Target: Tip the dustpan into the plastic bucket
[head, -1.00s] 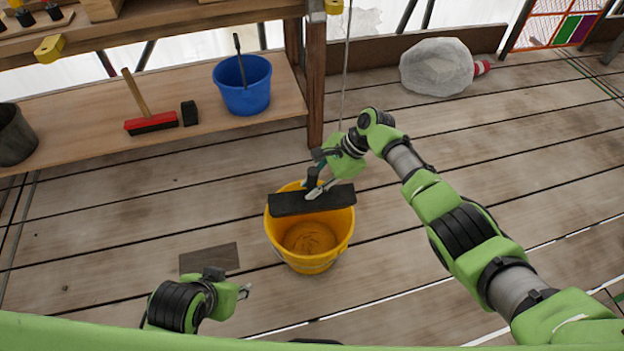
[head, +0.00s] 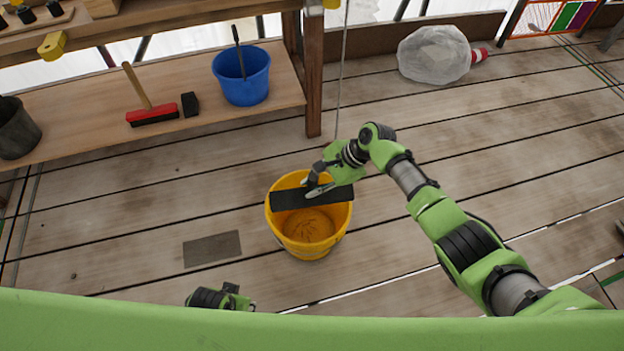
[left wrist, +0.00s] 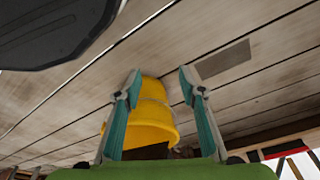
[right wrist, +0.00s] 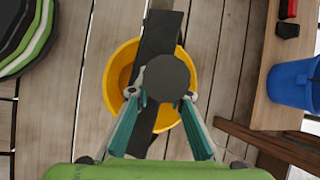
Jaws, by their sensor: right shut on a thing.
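The black dustpan (head: 290,200) is in my right gripper (head: 314,188), which is shut on its handle. The pan lies across the top of the yellow bucket (head: 310,248), over its far part. The right wrist view shows the round dark handle end (right wrist: 168,78) between the fingers and the long pan (right wrist: 160,35) crossing the yellow bucket (right wrist: 118,80). Thin dark bits lie on the bucket's floor. I cannot tell whether the pan touches the rim. My left gripper (left wrist: 160,80) is open and empty, with the yellow bucket beyond its fingers; it shows low in the head view (head: 248,303).
A blue bucket (head: 242,88) with a dark stick in it, a red brush (head: 152,115) and a black block (head: 190,104) are on the low wooden shelf. A grey patch (head: 212,248) lies on the floor left of the yellow bucket. A wrapped bundle (head: 433,55) lies at the back.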

